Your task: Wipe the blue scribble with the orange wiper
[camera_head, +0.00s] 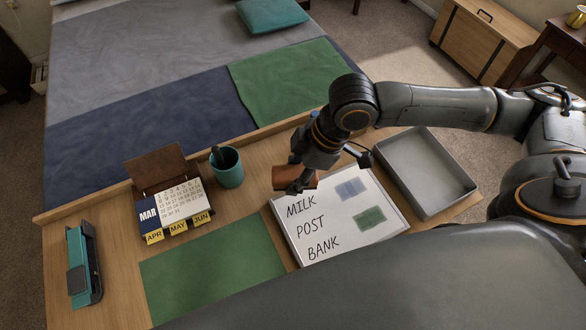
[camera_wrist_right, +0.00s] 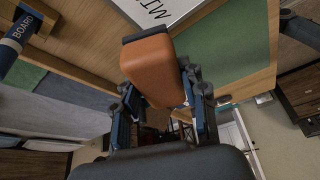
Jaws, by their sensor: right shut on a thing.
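The whiteboard (camera_head: 327,250) lies on the desk with the words MILK, POST and BANK. The blue scribble (camera_head: 352,188) is in its upper right part, with a green scribble (camera_head: 369,218) below it. My right gripper (camera_head: 299,183) is shut on the orange wiper (camera_head: 284,176), over the board's upper left edge and left of the blue scribble. In the right wrist view the wiper (camera_wrist_right: 155,68) sits between the two fingers (camera_wrist_right: 160,100). A corner of the board (camera_wrist_right: 148,10) shows beyond it, apparently apart from it. My left gripper is not in view.
A grey tray (camera_head: 463,188) stands right of the board. A teal cup (camera_head: 228,172), a calendar (camera_head: 176,208) and a teal stapler (camera_head: 82,264) stand to the left. A green blotter (camera_head: 205,275) lies flat and bare. A blue object lettered BOARD (camera_wrist_right: 20,35) shows in the wrist view.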

